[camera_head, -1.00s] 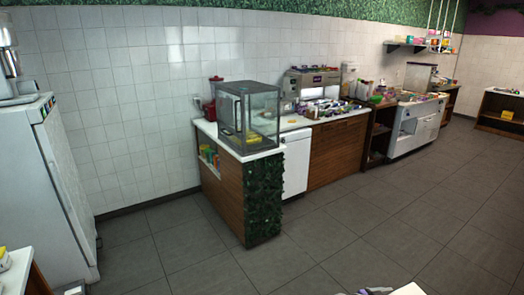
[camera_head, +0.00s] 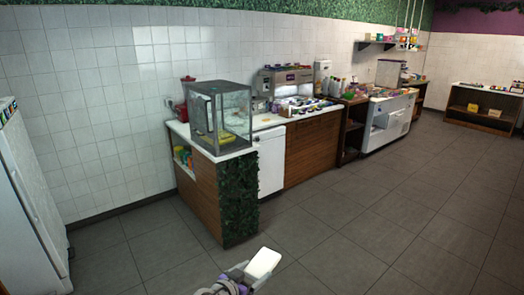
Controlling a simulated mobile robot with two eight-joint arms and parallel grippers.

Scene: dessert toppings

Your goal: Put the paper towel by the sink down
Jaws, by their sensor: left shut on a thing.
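My left gripper (camera_head: 244,272) is at the bottom middle of the head view. It is shut on a small white block-like thing, which I take to be the paper towel (camera_head: 263,262). The towel is held in the air, in front of the ivy-covered end of the counter and apart from it. I cannot make out a sink on the counters. My right gripper is not in view.
A counter (camera_head: 242,155) with a glass display case (camera_head: 222,122) stands ahead. A machine (camera_head: 286,82) and many small items stand farther along it. A white fridge (camera_head: 25,195) is at the left, a low wooden shelf (camera_head: 463,122) at the far right. The tiled floor (camera_head: 375,225) is clear.

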